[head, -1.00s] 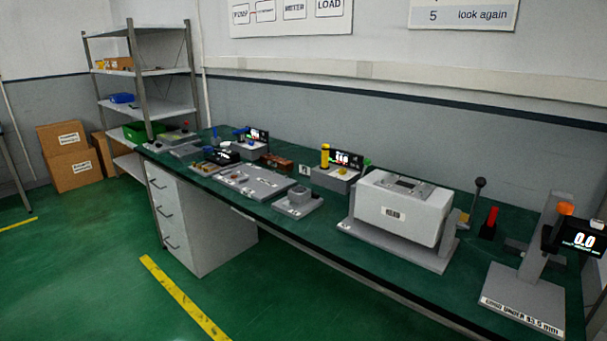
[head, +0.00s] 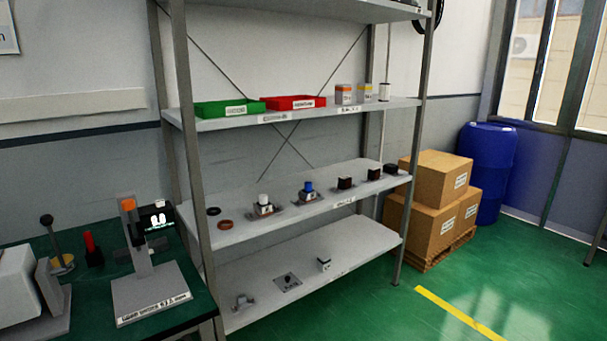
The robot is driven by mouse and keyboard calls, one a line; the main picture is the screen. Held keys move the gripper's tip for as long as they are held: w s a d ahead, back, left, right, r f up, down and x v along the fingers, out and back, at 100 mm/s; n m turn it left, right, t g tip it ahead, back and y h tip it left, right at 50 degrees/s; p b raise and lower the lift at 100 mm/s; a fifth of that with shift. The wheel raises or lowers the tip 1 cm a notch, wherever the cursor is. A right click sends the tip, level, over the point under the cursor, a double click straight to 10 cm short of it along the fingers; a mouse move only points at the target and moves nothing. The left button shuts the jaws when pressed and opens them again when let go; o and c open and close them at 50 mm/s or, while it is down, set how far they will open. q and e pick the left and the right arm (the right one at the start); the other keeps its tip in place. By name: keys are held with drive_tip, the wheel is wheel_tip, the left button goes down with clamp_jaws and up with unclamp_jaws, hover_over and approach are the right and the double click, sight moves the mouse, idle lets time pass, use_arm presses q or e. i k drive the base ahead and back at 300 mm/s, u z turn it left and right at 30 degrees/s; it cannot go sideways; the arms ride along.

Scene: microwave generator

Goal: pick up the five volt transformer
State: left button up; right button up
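Several small parts stand on the middle board (head: 298,215) of a grey metal shelf unit in the head view. One has a white top (head: 263,204) and one has a blue top (head: 308,190). Two dark boxy parts, one at the middle right (head: 345,183) and one farther right (head: 374,174), stand beside them. Their labels are too small to read, so I cannot tell which part, if any, is the five volt transformer. Neither of my grippers is in view.
Green (head: 229,108) and red (head: 293,102) bins stand on the upper board. The lower board (head: 345,245) holds a few small parts. A green bench (head: 95,275) adjoins at left. Cardboard boxes (head: 432,220) and a blue barrel (head: 487,172) stand right. The floor (head: 420,325) in front is clear.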

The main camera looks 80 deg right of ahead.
sight(344, 184)
drive_tip(key=z, duration=0.45)
drive_tip(key=k, duration=0.55)
drive_tip(key=z, duration=1.4)
drive_tip(key=i, duration=1.05)
drive_tip(key=z, duration=1.05)
drive_tip(key=i, duration=1.9)
drive_tip(key=u, duration=0.1)
